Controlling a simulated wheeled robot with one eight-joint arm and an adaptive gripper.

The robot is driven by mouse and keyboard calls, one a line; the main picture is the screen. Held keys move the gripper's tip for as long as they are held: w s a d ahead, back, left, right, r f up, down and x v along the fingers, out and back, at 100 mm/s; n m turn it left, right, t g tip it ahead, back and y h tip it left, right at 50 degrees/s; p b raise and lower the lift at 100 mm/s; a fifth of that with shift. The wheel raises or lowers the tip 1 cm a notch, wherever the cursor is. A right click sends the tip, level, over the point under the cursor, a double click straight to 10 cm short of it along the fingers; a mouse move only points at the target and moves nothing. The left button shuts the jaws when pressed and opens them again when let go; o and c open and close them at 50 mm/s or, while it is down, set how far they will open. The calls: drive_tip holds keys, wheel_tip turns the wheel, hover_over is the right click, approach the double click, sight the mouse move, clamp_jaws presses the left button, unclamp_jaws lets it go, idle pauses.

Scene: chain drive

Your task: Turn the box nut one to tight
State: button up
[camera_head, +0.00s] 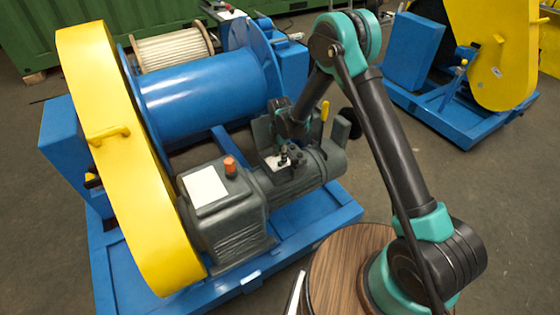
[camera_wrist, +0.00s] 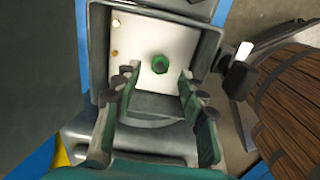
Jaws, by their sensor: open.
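An open grey terminal box (camera_wrist: 212,40) with a white floor fills the upper middle of the wrist view. A green nut (camera_wrist: 160,63) stands on that floor, and two small brass-coloured spots (camera_wrist: 115,52) lie to its left. I cannot tell which fitting is box nut one. My gripper (camera_wrist: 157,82) is open and empty, its two fingers apart below and either side of the green nut, not visibly touching it. In the head view the box (camera_head: 277,162) sits on the grey motor, with my gripper over it; the fingertips and nut are hard to make out there.
The motor (camera_head: 318,170) stands on a blue frame (camera_head: 335,212) beside a grey gearbox (camera_head: 235,225), a yellow chain guard (camera_head: 125,160) and a blue drum (camera_head: 205,95). A round wooden top (camera_head: 330,270) lies under my arm. Open floor is at right.

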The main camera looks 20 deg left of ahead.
drive_tip(key=shift+f, duration=1.45)
clamp_jaws()
